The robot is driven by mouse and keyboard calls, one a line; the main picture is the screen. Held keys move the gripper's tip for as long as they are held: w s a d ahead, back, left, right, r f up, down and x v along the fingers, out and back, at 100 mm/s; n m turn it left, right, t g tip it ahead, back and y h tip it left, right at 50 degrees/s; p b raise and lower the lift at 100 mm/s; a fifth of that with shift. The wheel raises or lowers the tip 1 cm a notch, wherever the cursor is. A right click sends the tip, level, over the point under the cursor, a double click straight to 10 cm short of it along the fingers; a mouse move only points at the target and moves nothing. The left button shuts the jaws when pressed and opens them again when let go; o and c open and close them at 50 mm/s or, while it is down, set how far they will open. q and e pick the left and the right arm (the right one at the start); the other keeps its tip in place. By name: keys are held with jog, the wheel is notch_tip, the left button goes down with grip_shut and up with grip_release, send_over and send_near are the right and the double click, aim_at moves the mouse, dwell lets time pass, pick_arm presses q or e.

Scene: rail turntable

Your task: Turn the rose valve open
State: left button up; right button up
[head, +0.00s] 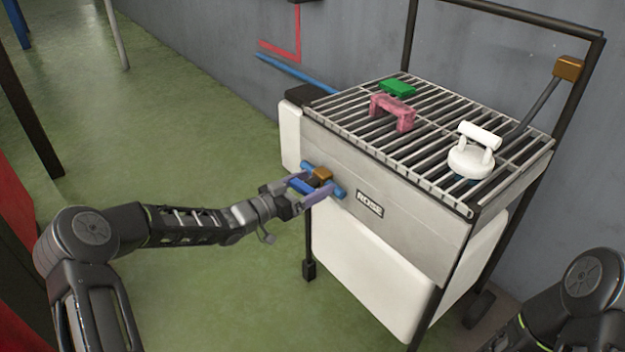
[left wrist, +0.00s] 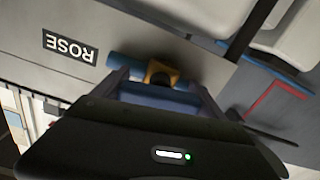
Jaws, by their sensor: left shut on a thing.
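The rose valve (head: 338,192) is a blue bar handle with an orange-brown hub, on the left part of the cart's grey front panel. A black label reading ROSE (head: 369,204) is to its right. My left gripper (head: 316,182) is at the valve, shut on it, with one finger on each side of the hub. In the left wrist view the blue bar of the valve (left wrist: 126,62) sticks out past a fingertip, and my left gripper (left wrist: 160,76) straddles the hub. The fingers hide part of the bar. My right gripper is out of view; only its arm shows at lower right.
The cart has a wire rack top (head: 436,188) carrying a green block (head: 398,88), a pink bracket (head: 392,111) and a white handled piece (head: 471,158). A grey wall stands behind. The green floor (head: 210,285) left of the cart is largely clear.

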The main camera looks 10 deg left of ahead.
pick_arm(q)
jog(key=shift+r+n+p, duration=0.2)
jog(key=shift+n+p, duration=0.85)
jog(key=shift+n, duration=0.15)
jog(key=n+p, duration=0.2)
jog(key=n, duration=0.2)
jog(key=shift+f+n, duration=0.1)
jog(key=shift+n, duration=0.2)
jog(key=n+p, duration=0.2)
jog(key=n, duration=0.2)
jog(key=shift+n, duration=0.3)
jog(key=n+p, duration=0.1)
jog(key=n, duration=0.3)
jog(key=shift+f, duration=0.15)
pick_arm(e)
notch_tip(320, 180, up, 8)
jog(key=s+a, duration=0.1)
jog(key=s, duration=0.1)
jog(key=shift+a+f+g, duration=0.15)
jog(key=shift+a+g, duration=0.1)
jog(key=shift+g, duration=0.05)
pick_arm(q)
jog(key=shift+n, duration=0.3)
jog(key=o, duration=1.3)
